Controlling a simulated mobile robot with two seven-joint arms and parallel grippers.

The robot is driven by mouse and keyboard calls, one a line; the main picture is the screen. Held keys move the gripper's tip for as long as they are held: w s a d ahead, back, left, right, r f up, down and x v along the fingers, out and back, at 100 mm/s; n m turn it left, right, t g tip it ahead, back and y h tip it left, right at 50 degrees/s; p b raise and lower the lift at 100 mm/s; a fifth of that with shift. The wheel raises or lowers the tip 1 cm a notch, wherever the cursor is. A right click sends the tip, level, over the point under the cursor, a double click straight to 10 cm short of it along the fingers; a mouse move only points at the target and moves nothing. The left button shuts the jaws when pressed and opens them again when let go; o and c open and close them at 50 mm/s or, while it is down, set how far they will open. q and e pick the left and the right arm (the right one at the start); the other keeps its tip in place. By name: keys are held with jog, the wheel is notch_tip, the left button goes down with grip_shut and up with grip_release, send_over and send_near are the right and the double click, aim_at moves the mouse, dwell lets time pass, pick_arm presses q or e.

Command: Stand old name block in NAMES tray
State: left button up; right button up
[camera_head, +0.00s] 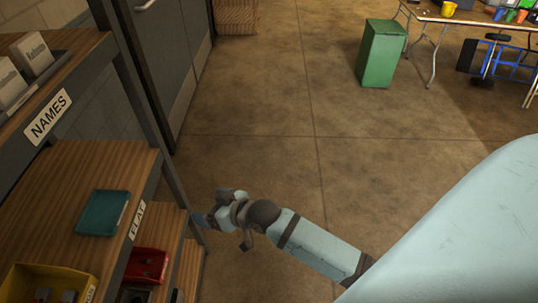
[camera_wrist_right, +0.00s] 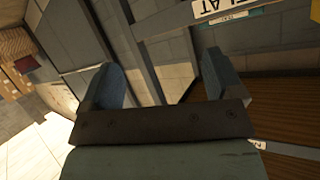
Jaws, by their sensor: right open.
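Two white name blocks (camera_head: 33,53) (camera_head: 10,83) stand upright in a dark tray (camera_head: 61,62) on the upper shelf at the left. The shelf edge below them carries a NAMES label (camera_head: 47,117). The printing on the blocks is too small to read surely, and I cannot tell whether either is the old one. My right gripper (camera_head: 199,219) is low beside the shelf's front post, below and right of the NAMES tray. In the right wrist view its two fingers (camera_wrist_right: 163,82) are apart with nothing between them. My left gripper is out of view.
A teal flat item (camera_head: 103,213) lies on the shelf labelled FLAT (camera_head: 137,220). A yellow bin (camera_head: 88,273) and a red bin (camera_head: 147,265) stand lower. A green bin (camera_head: 382,55) and a cluttered table (camera_head: 470,17) are far off. The floor between is clear.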

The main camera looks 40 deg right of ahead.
jog(key=s+d+f+h, duration=0.1)
jog(key=s+d+f, duration=0.1)
jog(key=s+f, duration=0.3)
jog(key=s+d+f+h, duration=0.1)
jog(key=s+d+f, duration=0.2)
jog(key=s, duration=0.8)
notch_tip(320, 180, down, 3)
jog(key=shift+s+d+r+g+h, duration=0.15)
jog(key=shift+s+d+g+h, duration=0.15)
jog(key=shift+s+h, duration=0.1)
